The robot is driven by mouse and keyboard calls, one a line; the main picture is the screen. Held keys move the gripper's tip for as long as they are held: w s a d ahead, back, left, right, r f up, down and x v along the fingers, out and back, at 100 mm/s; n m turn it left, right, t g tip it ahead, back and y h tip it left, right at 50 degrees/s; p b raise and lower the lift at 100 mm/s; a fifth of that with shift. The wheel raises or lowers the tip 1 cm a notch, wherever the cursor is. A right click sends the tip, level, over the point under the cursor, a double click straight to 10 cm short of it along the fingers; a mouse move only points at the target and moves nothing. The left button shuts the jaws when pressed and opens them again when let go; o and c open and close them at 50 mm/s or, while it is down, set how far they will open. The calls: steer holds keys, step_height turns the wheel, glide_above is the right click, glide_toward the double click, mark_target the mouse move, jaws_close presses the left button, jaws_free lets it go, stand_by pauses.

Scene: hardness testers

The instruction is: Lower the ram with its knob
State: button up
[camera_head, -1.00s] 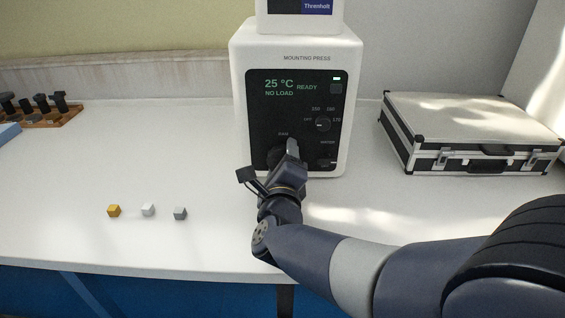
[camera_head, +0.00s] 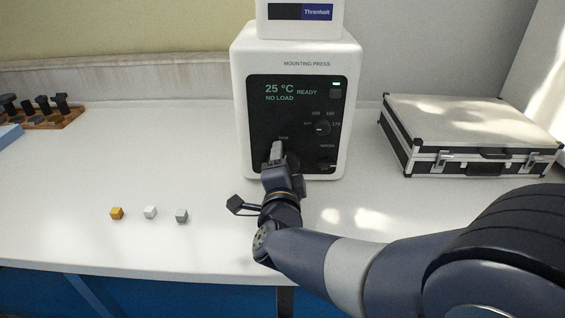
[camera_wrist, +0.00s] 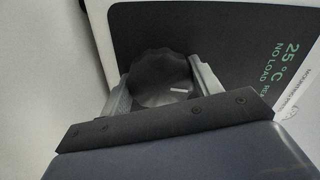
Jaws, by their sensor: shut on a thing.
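The mounting press (camera_head: 245,110) is a white machine with a black front panel that reads "25 °C READY" and "NO LOAD". Its ram knob (camera_head: 293,161) is low on the panel's left side, partly hidden behind my gripper (camera_head: 277,148). In the wrist view the dark, scalloped ram knob (camera_wrist: 158,72) with a short white mark sits between the two fingers of my gripper (camera_wrist: 163,82). The gripper is shut on the knob, one finger on each side. The ram itself is not visible.
A temperature dial (camera_head: 323,128) and another knob (camera_head: 326,161) are on the panel to the right. A silver case (camera_head: 470,125) stands right of the press. A wooden rack (camera_head: 70,117) is far left.

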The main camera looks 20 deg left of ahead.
steer(key=shift+n, duration=0.4)
steer(key=o, duration=1)
steer(key=shift+c, duration=0.2)
steer(key=p+v, duration=0.1)
steer(key=v, duration=1)
steer(key=shift+a, duration=0.1)
steer(key=shift+w, duration=0.1)
steer(key=b+x, duration=0.1)
steer(key=x, duration=1)
